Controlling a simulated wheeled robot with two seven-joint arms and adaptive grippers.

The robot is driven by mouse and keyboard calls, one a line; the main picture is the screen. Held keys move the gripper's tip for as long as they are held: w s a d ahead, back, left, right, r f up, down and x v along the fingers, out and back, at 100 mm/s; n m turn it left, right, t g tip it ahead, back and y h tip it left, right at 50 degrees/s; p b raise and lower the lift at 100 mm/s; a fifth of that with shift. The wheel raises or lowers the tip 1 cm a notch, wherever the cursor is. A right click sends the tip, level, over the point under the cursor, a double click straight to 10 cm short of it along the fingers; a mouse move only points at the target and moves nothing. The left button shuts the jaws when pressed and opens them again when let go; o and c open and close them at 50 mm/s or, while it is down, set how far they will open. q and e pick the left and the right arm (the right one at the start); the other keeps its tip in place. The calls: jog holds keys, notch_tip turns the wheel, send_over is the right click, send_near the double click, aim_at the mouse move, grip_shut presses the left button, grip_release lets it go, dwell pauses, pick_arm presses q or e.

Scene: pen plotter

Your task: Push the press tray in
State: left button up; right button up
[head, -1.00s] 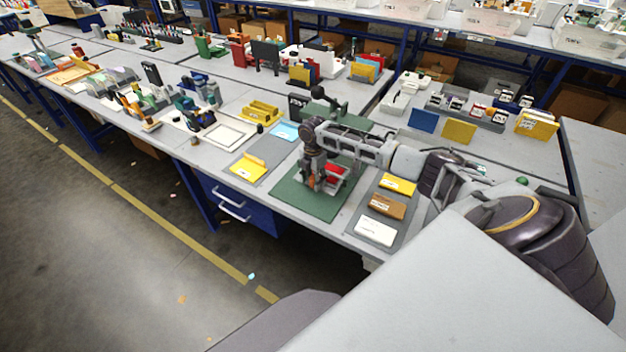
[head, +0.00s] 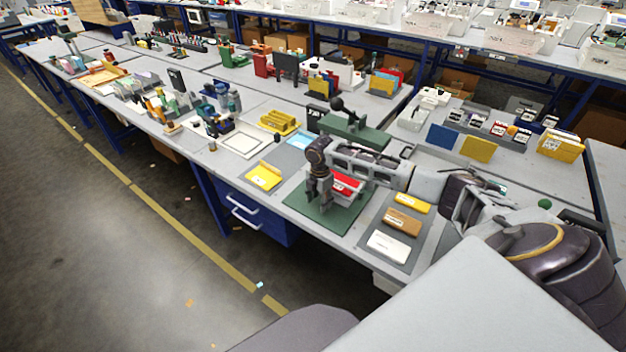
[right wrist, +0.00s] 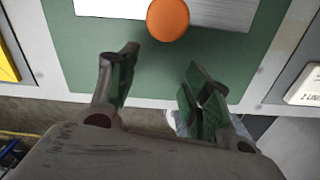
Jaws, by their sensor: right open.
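The press (head: 352,128) is dark green with a black knob on its lever, and it stands at the back of a green mat (head: 345,219). The press tray shows as a pale plate with an orange round knob (right wrist: 168,18) at its near edge in the right wrist view. A red part (head: 346,183) shows behind my gripper in the head view; the orange knob is hidden there. My right gripper (head: 319,205) points down over the mat, on the near side of the tray. Its fingers (right wrist: 160,68) are apart and empty, with the knob just beyond them. My left gripper is out of view.
To the right of the mat lies a grey board with yellow, brown and white (head: 388,247) pieces. To the left are a yellow folder (head: 263,176) and a white frame (head: 243,142). The table's front edge is close below the mat.

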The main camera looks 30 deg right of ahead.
jog(key=shift+s+a, duration=0.2)
jog(key=shift+a, duration=0.25)
jog(key=shift+s+a, duration=0.2)
jog(key=shift+a, duration=0.25)
notch_tip(320, 180, up, 14)
jog(key=a+m+p, duration=0.2)
jog(key=m, duration=2)
jog(key=shift+s, duration=0.45)
dwell(1.8)
jog(key=shift+c, duration=0.3)
